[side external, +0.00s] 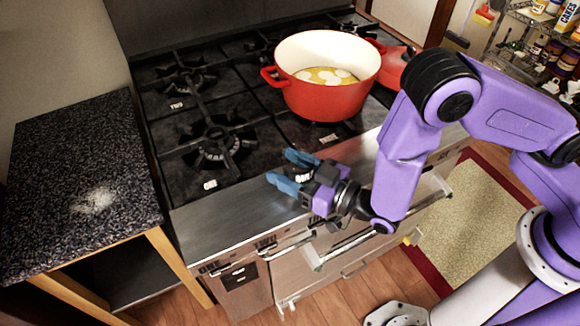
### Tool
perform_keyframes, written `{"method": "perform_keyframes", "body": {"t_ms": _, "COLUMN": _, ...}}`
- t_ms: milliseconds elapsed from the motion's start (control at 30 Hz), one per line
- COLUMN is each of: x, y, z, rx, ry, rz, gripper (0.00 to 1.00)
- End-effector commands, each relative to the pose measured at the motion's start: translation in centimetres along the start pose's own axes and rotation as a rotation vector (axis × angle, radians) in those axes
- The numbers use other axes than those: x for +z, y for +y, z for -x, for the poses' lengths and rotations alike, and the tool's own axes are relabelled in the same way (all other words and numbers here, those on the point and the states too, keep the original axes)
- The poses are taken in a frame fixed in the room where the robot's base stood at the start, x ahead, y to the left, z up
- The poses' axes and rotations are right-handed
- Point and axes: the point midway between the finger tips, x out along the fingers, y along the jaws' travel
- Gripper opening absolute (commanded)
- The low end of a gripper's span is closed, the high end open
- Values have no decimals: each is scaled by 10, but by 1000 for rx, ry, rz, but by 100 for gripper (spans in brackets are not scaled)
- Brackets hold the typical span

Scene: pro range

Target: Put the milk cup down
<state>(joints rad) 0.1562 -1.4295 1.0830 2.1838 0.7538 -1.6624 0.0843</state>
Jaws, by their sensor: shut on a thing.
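My gripper (285,171) is above the steel front ledge of the stove, with its two blue fingers pointing left. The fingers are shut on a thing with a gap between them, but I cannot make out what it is. I cannot pick out the milk cup anywhere in this view.
A red pot (325,100) with yellow liquid and pale pieces stands on the stove (255,75), behind my gripper. Another red pot (392,64) is partly hidden behind my arm. The front left burner (220,148) is bare. A dark speckled counter (75,150) at left has a whitish patch and free room.

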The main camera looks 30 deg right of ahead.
Motion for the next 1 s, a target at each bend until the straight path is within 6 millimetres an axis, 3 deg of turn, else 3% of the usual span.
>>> {"method": "perform_keyframes", "body": {"t_ms": 233, "x": 3, "y": 0, "z": 0, "rx": 0, "ry": 0, "rz": 0, "gripper": 22}}
{"method": "perform_keyframes", "body": {"t_ms": 267, "x": 3, "y": 0, "z": 0, "rx": 0, "ry": 0, "rz": 0, "gripper": 69}}
{"method": "perform_keyframes", "body": {"t_ms": 300, "x": 3, "y": 0, "z": 0, "rx": 0, "ry": 0, "rz": 0, "gripper": 82}}
{"method": "perform_keyframes", "body": {"t_ms": 333, "x": 3, "y": 0, "z": 0, "rx": 0, "ry": 0, "rz": 0, "gripper": 85}}
{"method": "perform_keyframes", "body": {"t_ms": 733, "x": 0, "y": 0, "z": 3, "rx": -1, "ry": -2, "rz": 1, "gripper": 85}}
{"method": "perform_keyframes", "body": {"t_ms": 1000, "x": 1, "y": -2, "z": 50, "rx": -6, "ry": -5, "rz": 4, "gripper": 85}}
